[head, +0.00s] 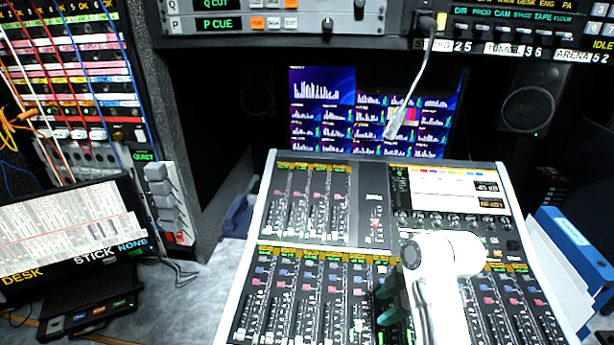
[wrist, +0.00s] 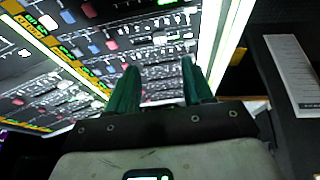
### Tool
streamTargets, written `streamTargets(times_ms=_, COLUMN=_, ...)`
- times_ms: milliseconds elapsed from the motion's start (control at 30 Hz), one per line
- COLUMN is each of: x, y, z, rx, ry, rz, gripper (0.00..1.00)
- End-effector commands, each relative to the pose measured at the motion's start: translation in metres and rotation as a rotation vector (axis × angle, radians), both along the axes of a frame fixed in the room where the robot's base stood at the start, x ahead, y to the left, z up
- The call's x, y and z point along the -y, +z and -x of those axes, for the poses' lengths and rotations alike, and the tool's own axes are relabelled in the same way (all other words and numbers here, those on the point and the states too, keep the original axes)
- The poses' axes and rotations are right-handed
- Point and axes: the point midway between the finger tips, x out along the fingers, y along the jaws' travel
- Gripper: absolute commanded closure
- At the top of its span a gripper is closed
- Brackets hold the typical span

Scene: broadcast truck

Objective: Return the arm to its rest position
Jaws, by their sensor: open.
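My gripper (head: 388,302) is over the lower part of the audio mixing console (head: 374,206) in the head view, with part of my white arm beside it. In the wrist view, the two green fingers of my gripper (wrist: 162,88) stand apart with nothing between them. Console knobs and faders (wrist: 150,40) show beyond the fingertips. I cannot tell the exact height of the fingers above the console. Part of the console's lower right is hidden behind my arm.
A patch bay with cables (head: 70,80) stands at left, above a tilted screen (head: 70,235). Monitors (head: 322,100) and a speaker (head: 528,108) are behind the console. A blue binder (head: 575,250) stands at right. A cable with a plug (head: 398,122) hangs above the console.

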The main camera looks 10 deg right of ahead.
Motion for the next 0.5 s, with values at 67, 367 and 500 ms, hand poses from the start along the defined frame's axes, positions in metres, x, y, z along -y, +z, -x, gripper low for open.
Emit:
streamTargets(times_ms=67, x=-0.001, y=-0.007, z=0.007, rx=-0.015, ry=-0.024, rz=-0.002, gripper=0.49)
streamTargets(times_ms=367, x=-0.006, y=-0.074, z=0.115, rx=-0.199, ry=-0.478, rz=0.0, gripper=0.49)
streamTargets(times_ms=500, x=-0.002, y=-0.094, z=0.179, rx=-0.273, ry=-0.744, rz=0.018, gripper=0.49)
